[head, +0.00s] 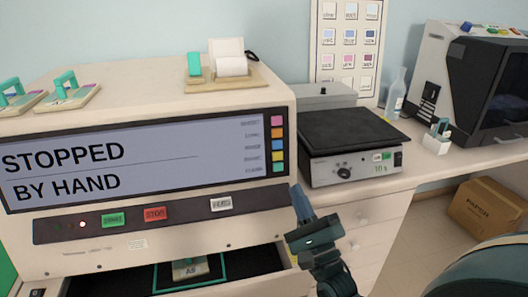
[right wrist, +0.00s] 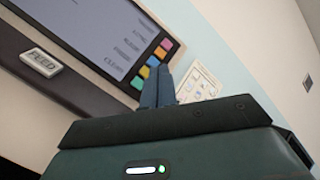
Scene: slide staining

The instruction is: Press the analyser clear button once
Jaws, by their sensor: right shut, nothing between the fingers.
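The analyser (head: 150,235) is a large cream machine; its screen (head: 120,165) reads "STOPPED BY HAND". A column of small coloured buttons runs down the screen's right edge. The lowest, a green clear button (head: 277,168), also shows in the right wrist view (right wrist: 137,83), beside a label that seems to read "CLEAR". My right gripper (head: 297,190) is shut and empty, its tips pointing up, just right of and below the clear button. In the right wrist view its fingers (right wrist: 158,78) stand close to the button column; I cannot tell whether they touch. My left gripper is out of view.
Start (head: 113,220), stop (head: 155,214) and feed (head: 221,203) buttons sit below the screen. A hotplate-like device (head: 350,140) stands right of the analyser. A cardboard box (head: 487,212) is on the floor.

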